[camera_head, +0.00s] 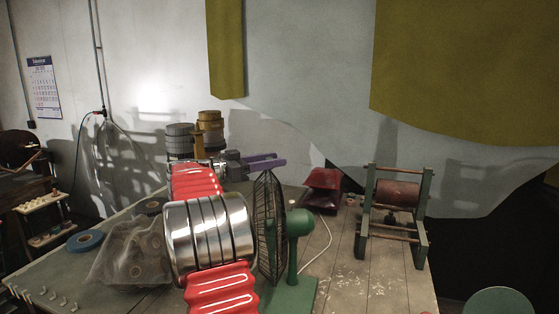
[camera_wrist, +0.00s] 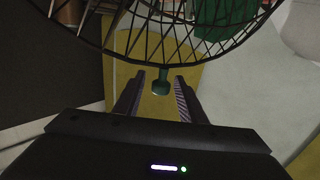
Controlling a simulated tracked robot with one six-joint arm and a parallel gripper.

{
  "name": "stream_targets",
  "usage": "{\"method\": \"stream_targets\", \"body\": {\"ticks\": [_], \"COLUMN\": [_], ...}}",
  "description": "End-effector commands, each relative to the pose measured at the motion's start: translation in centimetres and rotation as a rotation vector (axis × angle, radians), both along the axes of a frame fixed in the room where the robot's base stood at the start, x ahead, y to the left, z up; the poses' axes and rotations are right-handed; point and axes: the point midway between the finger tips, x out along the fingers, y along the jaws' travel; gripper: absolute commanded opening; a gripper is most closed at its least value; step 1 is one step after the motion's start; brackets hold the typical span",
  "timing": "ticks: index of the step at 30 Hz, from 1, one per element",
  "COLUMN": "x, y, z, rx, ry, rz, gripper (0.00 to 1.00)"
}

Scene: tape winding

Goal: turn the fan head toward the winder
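The fan has a dark wire cage (camera_head: 268,225), a green motor housing (camera_head: 299,223) and a green base (camera_head: 292,296). Its cage is on the left of the housing, away from the winder. The winder (camera_head: 423,210), a green frame around a brown drum (camera_head: 397,193), stands at the right. My gripper (camera_head: 279,160) has purple fingers and is just above and behind the cage. In the wrist view my gripper (camera_wrist: 160,77) is open. A small green knob (camera_wrist: 163,87) shows between the fingers, with the cage (camera_wrist: 185,52) across the top; contact cannot be told.
A dark red object (camera_head: 323,188) lies between fan and winder, near a white cable (camera_head: 325,245). A bag of rolls (camera_head: 133,252) and a blue tape roll (camera_head: 85,240) lie at the left. Stacked rolls (camera_head: 180,139) stand behind my arm. The table's front right is mostly clear.

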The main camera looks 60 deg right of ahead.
Motion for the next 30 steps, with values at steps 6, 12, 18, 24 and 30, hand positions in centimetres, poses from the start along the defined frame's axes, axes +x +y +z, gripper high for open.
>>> {"method": "stream_targets", "body": {"ticks": [6, 12, 18, 24, 30], "x": [2.4, 4.5, 5.7, 6.1, 6.0], "y": [3.2, 6.1, 8.0, 8.5, 8.4], "z": [0.0, -0.1, -0.1, -0.1, -0.1], "rx": [0.001, 0.001, 0.001, 0.001, 0.001], "ry": [0.001, 0.001, 0.001, 0.001, 0.001], "rz": [0.004, 0.005, 0.002, 0.002, 0.001], "gripper": [0.37, 0.37, 0.37, 0.37, 0.37]}}
